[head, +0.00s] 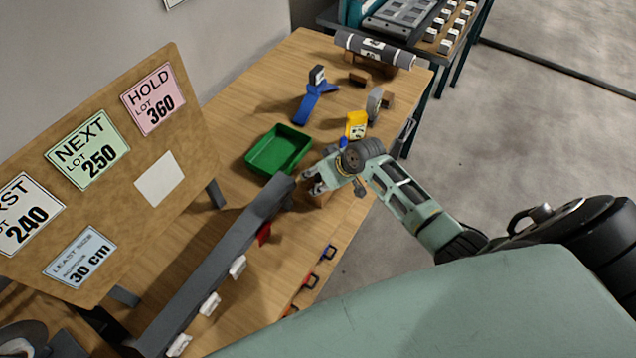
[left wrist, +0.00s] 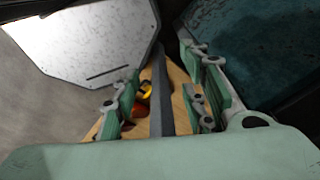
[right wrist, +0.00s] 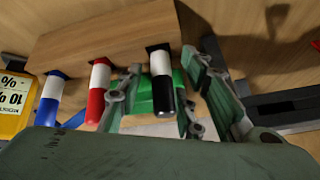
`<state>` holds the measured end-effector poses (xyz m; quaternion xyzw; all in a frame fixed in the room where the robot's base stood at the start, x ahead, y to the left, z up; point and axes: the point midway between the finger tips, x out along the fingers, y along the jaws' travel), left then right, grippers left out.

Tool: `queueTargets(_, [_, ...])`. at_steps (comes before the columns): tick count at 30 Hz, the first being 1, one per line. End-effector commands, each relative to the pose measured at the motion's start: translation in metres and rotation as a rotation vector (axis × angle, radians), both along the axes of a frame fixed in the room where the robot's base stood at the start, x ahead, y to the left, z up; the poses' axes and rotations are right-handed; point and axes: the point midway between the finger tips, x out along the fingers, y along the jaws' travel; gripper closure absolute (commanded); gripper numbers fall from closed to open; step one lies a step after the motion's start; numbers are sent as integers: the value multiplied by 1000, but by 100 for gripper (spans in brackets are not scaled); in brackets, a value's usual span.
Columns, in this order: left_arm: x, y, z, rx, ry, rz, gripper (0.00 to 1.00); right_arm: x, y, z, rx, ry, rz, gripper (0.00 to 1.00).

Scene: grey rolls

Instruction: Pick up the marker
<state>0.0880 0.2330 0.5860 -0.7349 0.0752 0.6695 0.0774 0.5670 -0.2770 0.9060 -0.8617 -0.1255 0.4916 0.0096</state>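Three markers stick out of a wooden block (right wrist: 105,45) in the right wrist view: a blue-and-white one (right wrist: 50,98), a red-and-white one (right wrist: 98,90) and a black-and-white one (right wrist: 161,88). My right gripper (right wrist: 165,72) is open, with its fingers on either side of the black marker; I cannot tell whether they touch it. In the head view my right gripper (head: 318,180) is over the table's right side and hides most of the block (head: 320,199). My left gripper (left wrist: 168,92) is open and empty in the left wrist view and is not visible in the head view.
A green tray (head: 279,150), a yellow labelled container (head: 356,124) and a blue stand (head: 312,104) are on the table (head: 240,105) near the right gripper. A long grey bar (head: 215,268) lies along the table before the sign board (head: 120,200). A grey roll (head: 374,50) lies at the far end.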

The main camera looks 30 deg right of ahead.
Motion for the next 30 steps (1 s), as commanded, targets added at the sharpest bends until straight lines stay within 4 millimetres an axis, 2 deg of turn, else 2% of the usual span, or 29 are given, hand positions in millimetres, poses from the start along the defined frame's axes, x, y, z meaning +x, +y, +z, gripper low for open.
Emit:
queueTargets(1, [0,0,0,0,0,0,60,0,0,0,0,0,0,72])
queueTargets(11, [0,2,0,2,0,1,60,0,0,0,1,1,0,100])
queueTargets(23, [0,3,-2,4,-1,2,60,0,1,6,3,1,1,100])
queueTargets(26, [0,3,-7,4,-1,2,60,0,1,19,3,-2,3,100])
queueTargets(30, [0,3,-14,4,-1,2,60,0,1,46,1,-3,3,100])
